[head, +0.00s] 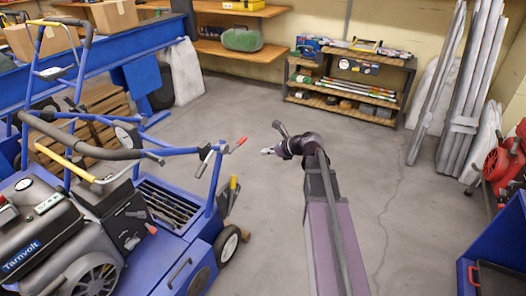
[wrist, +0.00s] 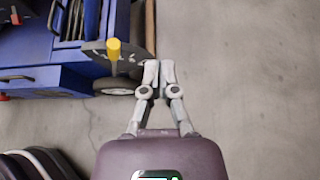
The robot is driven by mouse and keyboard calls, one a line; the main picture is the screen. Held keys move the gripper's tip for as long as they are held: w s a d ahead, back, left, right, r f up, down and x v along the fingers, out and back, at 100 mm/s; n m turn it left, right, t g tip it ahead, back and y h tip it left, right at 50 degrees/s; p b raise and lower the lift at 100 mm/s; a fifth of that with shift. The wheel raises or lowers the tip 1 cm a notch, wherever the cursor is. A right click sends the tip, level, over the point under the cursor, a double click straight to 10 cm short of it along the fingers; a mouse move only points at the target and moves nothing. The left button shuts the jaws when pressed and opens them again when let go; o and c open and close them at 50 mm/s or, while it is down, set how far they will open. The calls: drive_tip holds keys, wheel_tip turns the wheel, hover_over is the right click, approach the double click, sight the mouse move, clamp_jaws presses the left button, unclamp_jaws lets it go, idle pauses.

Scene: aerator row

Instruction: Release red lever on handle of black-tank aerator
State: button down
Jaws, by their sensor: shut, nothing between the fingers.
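A blue aerator with a dark engine and tank (head: 35,225) marked "Tarnvolt" fills the lower left of the head view. A lever with a red grip (head: 238,144) sticks up at the right end of its blue handle frame (head: 216,180), beside a pale-tipped lever. My gripper (head: 266,151) is to the right of the red lever, apart from it, over open floor. In the wrist view my gripper (wrist: 159,66) is shut and empty, its fingertips close together. The red lever cannot be made out clearly in the wrist view.
A yellow-tipped post (head: 233,184) stands by the aerator's wheel (head: 228,246); the post also shows in the wrist view (wrist: 114,48). Another blue handle with yellow grips (head: 50,40) is behind left. A shelf rack (head: 350,85) stands at the back. Concrete floor around my gripper is clear.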

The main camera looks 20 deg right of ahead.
sight(238, 145)
drive_tip(key=b+x, duration=0.5)
drive_tip(key=x, duration=0.4)
drive_tip(key=shift+w+a+r+p, duration=0.15)
drive_tip(key=shift+r+p, duration=0.8)
drive_tip(key=shift+p, duration=0.25)
drive_tip(key=shift+w+a+r+p, duration=0.1)
drive_tip(key=shift+r+p, duration=0.9)
drive_tip(key=shift+p, duration=0.15)
drive_tip(key=shift+a, duration=0.15)
